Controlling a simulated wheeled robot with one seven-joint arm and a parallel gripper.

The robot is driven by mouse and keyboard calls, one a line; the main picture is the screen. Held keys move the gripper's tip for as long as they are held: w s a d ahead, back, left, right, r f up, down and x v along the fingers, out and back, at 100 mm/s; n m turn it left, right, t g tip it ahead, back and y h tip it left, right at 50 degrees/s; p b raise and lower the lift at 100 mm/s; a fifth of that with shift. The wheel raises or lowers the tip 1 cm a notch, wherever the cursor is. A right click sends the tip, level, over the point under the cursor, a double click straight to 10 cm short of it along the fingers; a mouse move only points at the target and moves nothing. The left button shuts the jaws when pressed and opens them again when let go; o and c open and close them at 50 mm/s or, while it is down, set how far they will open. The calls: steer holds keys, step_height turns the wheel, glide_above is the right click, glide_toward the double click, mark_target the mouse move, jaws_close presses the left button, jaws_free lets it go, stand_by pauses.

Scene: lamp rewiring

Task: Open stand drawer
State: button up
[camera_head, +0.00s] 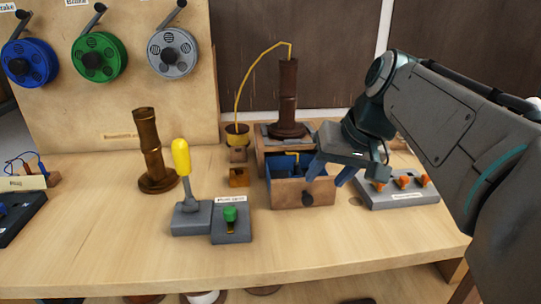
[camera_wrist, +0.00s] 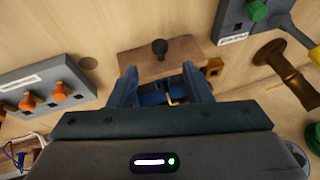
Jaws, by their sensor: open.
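The stand (camera_head: 270,153) is a wooden block on the bench with a dark brown lamp column (camera_head: 288,98) standing on its grey top. Its drawer (camera_head: 291,194) is pulled out toward the front, showing a blue interior with a yellow piece inside. The drawer front carries a round black knob (camera_head: 307,199), which also shows in the wrist view (camera_wrist: 160,48). My gripper (camera_head: 330,174) is open, at the drawer's right side in the head view. In the wrist view its blue fingers (camera_wrist: 160,76) are spread over the drawer, apart from the knob. Contact with the drawer walls cannot be told.
A grey box with orange knobs (camera_head: 398,190) stands right of the drawer. A yellow-handled lever (camera_head: 182,165) and a green-switch block (camera_head: 230,222) stand left of it. Another brown column (camera_head: 153,150) is farther left. The bench front (camera_head: 370,240) is clear.

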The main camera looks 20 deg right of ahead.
steer(key=p+v, duration=0.3)
steer(key=v, duration=0.3)
stand_by(0.4)
